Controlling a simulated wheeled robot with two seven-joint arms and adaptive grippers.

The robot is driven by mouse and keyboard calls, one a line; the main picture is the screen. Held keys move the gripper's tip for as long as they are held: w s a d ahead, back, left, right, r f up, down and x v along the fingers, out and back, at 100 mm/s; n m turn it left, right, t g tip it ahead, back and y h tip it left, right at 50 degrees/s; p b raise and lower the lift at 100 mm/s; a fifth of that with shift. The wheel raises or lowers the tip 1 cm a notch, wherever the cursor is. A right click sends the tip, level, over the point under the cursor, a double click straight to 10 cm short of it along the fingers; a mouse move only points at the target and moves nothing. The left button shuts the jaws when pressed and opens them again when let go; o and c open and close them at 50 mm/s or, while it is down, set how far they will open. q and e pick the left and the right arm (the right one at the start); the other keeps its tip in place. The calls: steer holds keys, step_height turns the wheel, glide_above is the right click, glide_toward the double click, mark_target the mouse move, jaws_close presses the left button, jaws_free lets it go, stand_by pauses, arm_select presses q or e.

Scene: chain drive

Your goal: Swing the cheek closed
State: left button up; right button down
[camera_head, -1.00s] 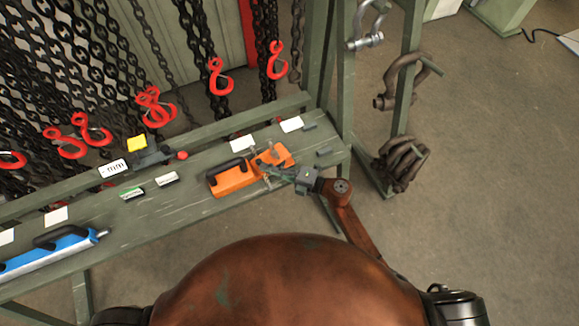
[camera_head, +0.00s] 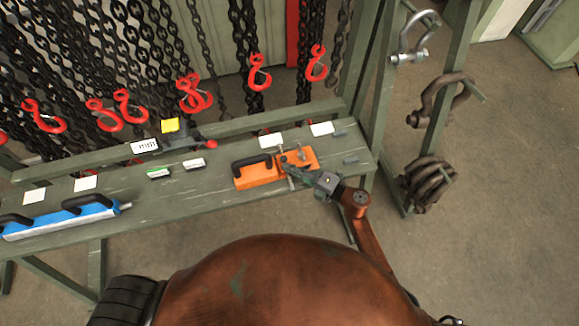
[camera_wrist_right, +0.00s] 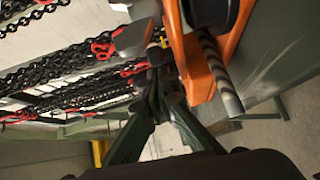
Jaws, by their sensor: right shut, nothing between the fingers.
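An orange tool with a black handle (camera_head: 255,170) lies on the green bench. A separate-looking orange plate with grey pins (camera_head: 309,156), probably the cheek, sits at its right end. My right gripper (camera_head: 294,172) is at the near side of this plate, shut and empty, with its arm coming from the right. In the right wrist view, the gripper's fingers (camera_wrist_right: 155,88) are close beside an orange edge (camera_wrist_right: 195,72) and a grey ridged rod (camera_wrist_right: 219,72). Whether they touch the orange part I cannot tell. My left gripper is not in view.
A blue tool (camera_head: 60,220) lies at the bench's left. White cards, small labelled blocks and a dark tool with a red knob (camera_head: 211,143) lie behind and left of the orange tool. Chains with red hooks (camera_head: 259,75) hang behind. Shackles (camera_head: 440,105) hang on the right frame.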

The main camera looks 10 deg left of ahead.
steer(key=s+d+p, duration=0.1)
steer(key=s+d, duration=0.6)
steer(key=d, duration=0.3)
steer(key=shift+s+d+r, duration=0.15)
steer(key=shift+s+r, duration=0.2)
steer(key=shift+r, duration=0.1)
steer(key=shift+f, duration=0.1)
